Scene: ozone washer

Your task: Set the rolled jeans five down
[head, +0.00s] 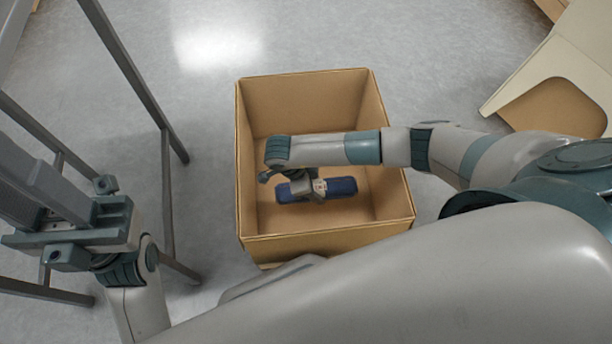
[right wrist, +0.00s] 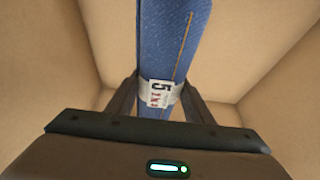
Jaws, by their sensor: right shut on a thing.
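The rolled jeans five are a dark blue denim roll (head: 343,187) inside the open cardboard box. In the right wrist view the roll (right wrist: 172,38) carries a pale band with a label reading 5. My right gripper (head: 305,186) reaches down into the box and is shut on the roll around its banded middle. The roll lies roughly level; whether it touches the box floor I cannot tell. My left gripper (head: 85,222) is at the left, outside the box and away from the roll; its opening is not clear.
The cardboard box (head: 241,165) stands on the grey floor, its walls close around my right gripper. I see no other item in it. A grey metal frame (head: 168,190) stands left of the box. Another open carton (head: 535,75) is at the upper right.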

